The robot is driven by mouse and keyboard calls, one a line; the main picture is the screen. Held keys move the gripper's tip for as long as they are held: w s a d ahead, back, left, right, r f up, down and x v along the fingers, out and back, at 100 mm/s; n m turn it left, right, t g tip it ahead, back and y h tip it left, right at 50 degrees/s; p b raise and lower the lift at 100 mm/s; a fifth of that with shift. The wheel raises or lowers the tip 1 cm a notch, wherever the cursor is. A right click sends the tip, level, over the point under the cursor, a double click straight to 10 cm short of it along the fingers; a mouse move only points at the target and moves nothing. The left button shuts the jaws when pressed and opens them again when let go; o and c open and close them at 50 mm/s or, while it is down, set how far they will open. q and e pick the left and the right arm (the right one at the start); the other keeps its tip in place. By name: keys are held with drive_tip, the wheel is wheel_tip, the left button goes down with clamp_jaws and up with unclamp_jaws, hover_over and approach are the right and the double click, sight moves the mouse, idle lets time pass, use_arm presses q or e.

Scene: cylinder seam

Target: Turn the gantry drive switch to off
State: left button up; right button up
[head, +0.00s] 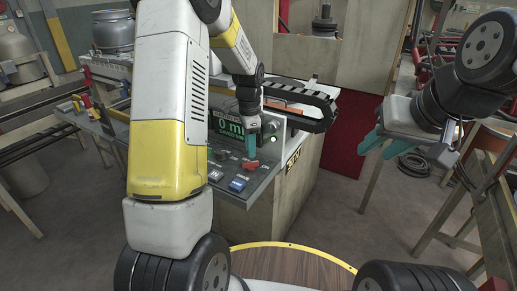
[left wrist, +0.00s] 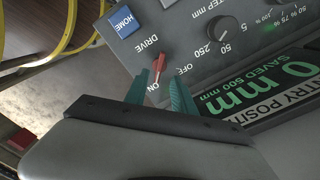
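The gantry drive switch is a red lever knob (left wrist: 159,62) on the grey control panel, with DRIVE, OFF and ON labels around it. Its lower end in the left wrist view lies towards ON. In the head view the red switch (head: 250,165) sits just below my left gripper (head: 251,146). In the left wrist view my left gripper (left wrist: 161,84) has its teal fingers apart, with the knob in line with the gap between them. I cannot tell whether they touch it. My right gripper (head: 385,145) is open and empty, in the air to the right.
A blue HOME button (left wrist: 124,22) and a black step dial (left wrist: 219,29) flank the switch. The green position display (head: 232,126) stands behind it, with a black cable chain (head: 310,97) above. A round wooden table top (head: 290,268) is in front.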

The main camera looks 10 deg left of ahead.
sight(250, 165)
use_arm(q)
wheel_tip(250, 165, down, 5)
drive_tip(key=shift+f, duration=0.2)
clamp_jaws()
